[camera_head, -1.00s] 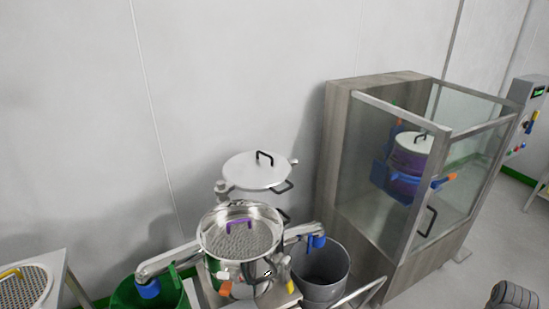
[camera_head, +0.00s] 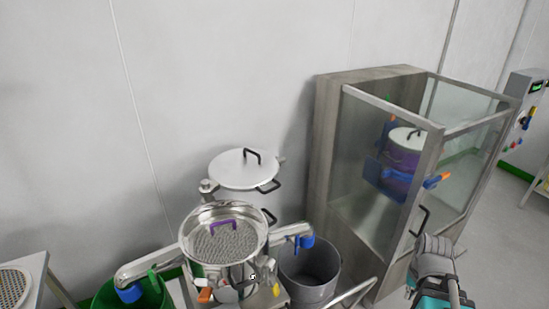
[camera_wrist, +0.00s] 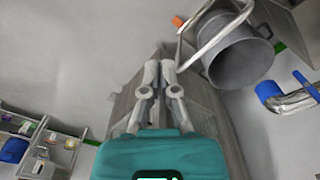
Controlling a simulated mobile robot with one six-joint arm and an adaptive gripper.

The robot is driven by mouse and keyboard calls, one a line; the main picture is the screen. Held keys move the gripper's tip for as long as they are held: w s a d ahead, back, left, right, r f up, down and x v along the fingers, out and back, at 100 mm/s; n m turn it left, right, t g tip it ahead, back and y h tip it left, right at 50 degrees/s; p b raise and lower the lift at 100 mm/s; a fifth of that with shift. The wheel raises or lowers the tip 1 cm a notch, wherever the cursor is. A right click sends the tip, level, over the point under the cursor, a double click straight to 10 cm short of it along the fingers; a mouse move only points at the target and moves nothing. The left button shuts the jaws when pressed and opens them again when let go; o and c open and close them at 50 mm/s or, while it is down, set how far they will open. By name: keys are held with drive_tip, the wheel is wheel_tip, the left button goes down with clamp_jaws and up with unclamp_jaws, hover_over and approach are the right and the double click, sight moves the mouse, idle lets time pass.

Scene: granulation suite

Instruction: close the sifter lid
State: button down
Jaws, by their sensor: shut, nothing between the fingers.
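The sifter (camera_head: 196,243) is a shiny steel pan, open at the top. Its mesh screen (camera_head: 238,248) with a purple handle (camera_head: 223,225) shows inside. A flat pale round lid (camera_head: 232,172) with black handles lies level behind the sifter pan, swung off it; a post stands at its left edge. My gripper (camera_wrist: 160,65) shows in the wrist view with its grey fingers together and empty. It points toward the floor and a grey frame, apart from the lid. My arm is at the lower right of the head view, by the cabinet.
A glass-fronted cabinet (camera_head: 328,140) stands to the right, with a purple vessel (camera_head: 403,160) inside. A green bin (camera_head: 122,296) and a grey bin (camera_head: 312,283) flank the sifter under its spouts. A table corner (camera_head: 35,263) is at lower left.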

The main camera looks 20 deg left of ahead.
drive_tip(key=shift+w, duration=0.1)
idle(0.3)
drive_tip(key=w+a+r+n+t+y+p, duration=0.15)
drive_tip(key=w+a+r+p, duration=0.25)
drive_tip(key=w+a, duration=1.05)
drive_tip(key=w+a+r+n+t+h+p, duration=0.1)
drive_tip(key=w+a+r+n+p, duration=0.25)
drive_tip(key=w+a, duration=1.05)
drive_tip(key=w+a+r+n+y+p, duration=0.1)
drive_tip(key=w+a+r+p, duration=0.1)
drive_tip(key=w+a, duration=0.7)
drive_tip(key=w+a+r+n+y+p, duration=0.1)
drive_tip(key=w+a+r+p, duration=0.2)
drive_tip(key=w+a, duration=0.7)
drive_tip(key=a+r, duration=0.1)
drive_tip(key=a, duration=0.7)
drive_tip(key=shift+a+r+n, duration=0.15)
drive_tip(key=shift+a+n, duration=0.05)
drive_tip(key=shift+n, duration=0.2)
drive_tip(key=shift+f+t, duration=0.2)
drive_tip(key=shift+t, duration=0.05)
